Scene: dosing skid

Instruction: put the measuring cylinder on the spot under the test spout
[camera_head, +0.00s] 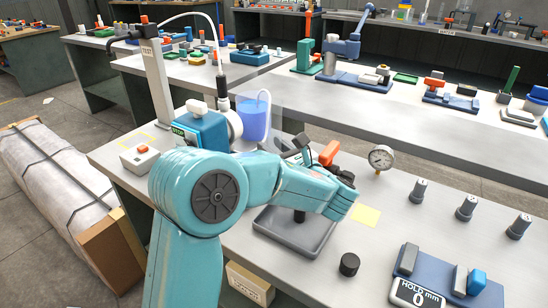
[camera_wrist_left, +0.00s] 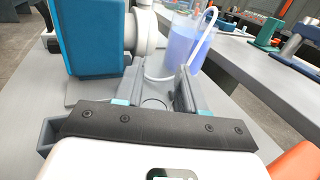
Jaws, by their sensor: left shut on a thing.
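My left gripper (camera_head: 291,150) is held over the bench to the right of the blue pump, partly hidden behind its wrist. In the left wrist view its fingers (camera_wrist_left: 158,92) flank a faint round rim, possibly the clear measuring cylinder; its body is hard to make out. The test spout (camera_head: 124,35) is a dark arm reaching left from the grey post marked TEST (camera_head: 156,80). Yellow marks (camera_head: 140,141) lie on the bench near the post's foot; the spot itself is not clear. My right gripper is not in view.
The blue pump (camera_head: 205,128) and a tank of blue liquid (camera_head: 253,120) stand between my gripper and the post. A gauge (camera_head: 380,158) and a grey tray (camera_head: 268,222) are nearby.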

